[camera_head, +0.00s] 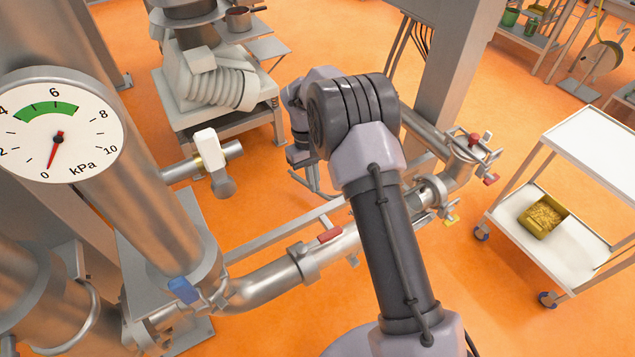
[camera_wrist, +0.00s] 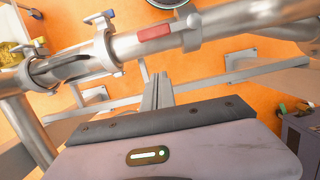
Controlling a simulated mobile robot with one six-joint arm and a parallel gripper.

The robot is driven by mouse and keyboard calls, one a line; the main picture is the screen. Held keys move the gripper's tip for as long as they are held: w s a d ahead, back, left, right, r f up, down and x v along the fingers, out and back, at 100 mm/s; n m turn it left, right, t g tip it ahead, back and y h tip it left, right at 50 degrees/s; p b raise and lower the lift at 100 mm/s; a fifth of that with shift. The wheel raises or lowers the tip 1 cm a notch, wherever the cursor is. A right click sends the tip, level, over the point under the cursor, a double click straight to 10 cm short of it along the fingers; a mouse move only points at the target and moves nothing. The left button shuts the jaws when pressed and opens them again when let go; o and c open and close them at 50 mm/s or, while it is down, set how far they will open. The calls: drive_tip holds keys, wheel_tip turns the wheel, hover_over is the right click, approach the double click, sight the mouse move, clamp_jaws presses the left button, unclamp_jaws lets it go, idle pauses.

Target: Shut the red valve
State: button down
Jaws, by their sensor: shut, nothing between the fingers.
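A red valve handle (camera_head: 329,235) sits on the horizontal metal pipe (camera_head: 268,284), right of a pipe collar. In the wrist view the red handle (camera_wrist: 154,32) appears to lie along the pipe. My gripper (camera_head: 318,182) hangs behind the pipe in the head view, partly behind my arm. In the wrist view my gripper's narrow fingers (camera_wrist: 157,90) are together and empty, pointing toward the pipe below the red handle, apart from it. Other red parts, a knob (camera_head: 474,139) and a small handle (camera_head: 490,179), show at the pipe's far right end.
A blue handle (camera_head: 184,290) is at the pipe's lower left, a yellow one (camera_head: 451,220) at the right. A gauge (camera_head: 60,125) points near 0, outside its green band. A white cart (camera_head: 590,140) stands right. Rails run beside the pipe; orange floor is open between.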

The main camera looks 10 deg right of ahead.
sight(319, 242)
drive_tip(key=s+b+x, duration=0.1)
drive_tip(key=x, duration=0.3)
drive_tip(key=b+x, duration=0.1)
drive_tip(key=x, duration=0.3)
drive_tip(key=s+d+b+x, duration=0.1)
drive_tip(key=x, duration=0.4)
drive_tip(key=shift+s+d+r+b, duration=0.1)
drive_tip(key=shift+s+r+b, duration=0.2)
drive_tip(key=shift+r, duration=0.05)
drive_tip(key=shift+s, duration=0.2)
drive_tip(key=shift+d, duration=0.1)
